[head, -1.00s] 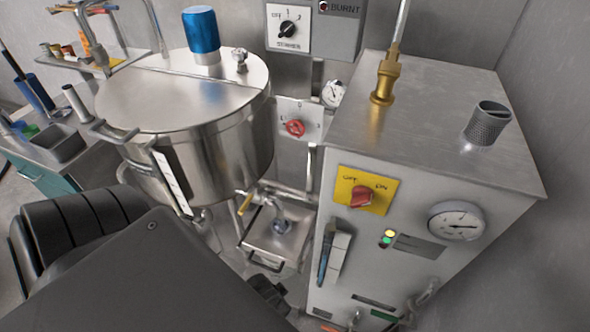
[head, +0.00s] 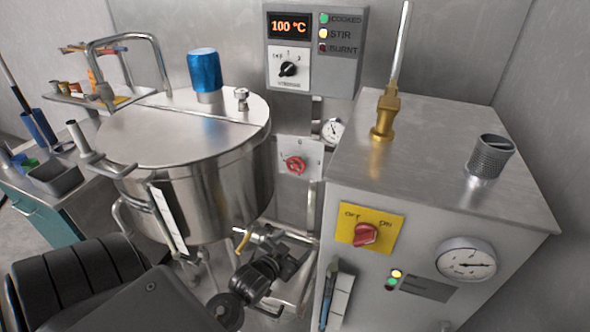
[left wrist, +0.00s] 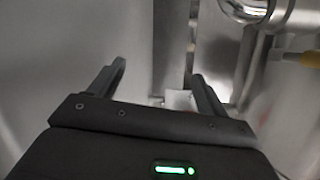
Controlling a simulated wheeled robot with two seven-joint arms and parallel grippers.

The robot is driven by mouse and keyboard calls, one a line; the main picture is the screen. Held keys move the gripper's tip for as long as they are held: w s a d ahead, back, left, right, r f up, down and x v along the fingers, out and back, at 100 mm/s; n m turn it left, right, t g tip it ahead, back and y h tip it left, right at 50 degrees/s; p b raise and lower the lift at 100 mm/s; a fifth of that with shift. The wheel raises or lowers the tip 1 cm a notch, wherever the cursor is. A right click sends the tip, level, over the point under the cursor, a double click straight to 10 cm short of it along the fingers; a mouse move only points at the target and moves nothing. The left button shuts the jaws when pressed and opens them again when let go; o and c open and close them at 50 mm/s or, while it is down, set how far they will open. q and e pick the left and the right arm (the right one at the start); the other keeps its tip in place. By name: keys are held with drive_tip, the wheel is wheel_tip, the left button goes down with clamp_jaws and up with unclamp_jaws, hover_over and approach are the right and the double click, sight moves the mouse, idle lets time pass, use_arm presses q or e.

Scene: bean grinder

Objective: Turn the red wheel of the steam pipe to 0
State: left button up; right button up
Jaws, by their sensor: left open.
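The red wheel (head: 295,163) sits on a pale plate with dial marks on the back wall, between the steel kettle and the metal cabinet. The marks are too small to read. My left gripper (head: 291,243) is below the wheel, in front of the lower pipes and apart from the wheel. In the left wrist view its two fingers (left wrist: 160,82) are spread with nothing between them. My right gripper is not in view.
The steel kettle (head: 202,180) stands left. The cabinet (head: 400,255), with a red switch (head: 366,234) and a gauge (head: 466,259), stands right. A small gauge (head: 332,131) is beside the wheel. A control box (head: 314,50) reads 100 °C. The gap between kettle and cabinet is narrow.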

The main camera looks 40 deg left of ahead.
use_arm(q)
drive_tip(key=w+a+r+t+y, duration=0.2)
drive_tip(key=w+a+r+t, duration=0.2)
drive_tip(key=a+r, duration=0.1)
drive_tip(key=t+y, duration=0.1)
drive_tip(key=t, duration=0.3)
approach(294, 168)
drive_tip(key=p+x, duration=0.2)
drive_tip(key=x, duration=0.7)
drive_tip(key=shift+r, duration=0.1)
drive_tip(key=shift+x, duration=0.8)
drive_tip(key=shift+w, duration=0.1)
drive_tip(key=c, duration=1)
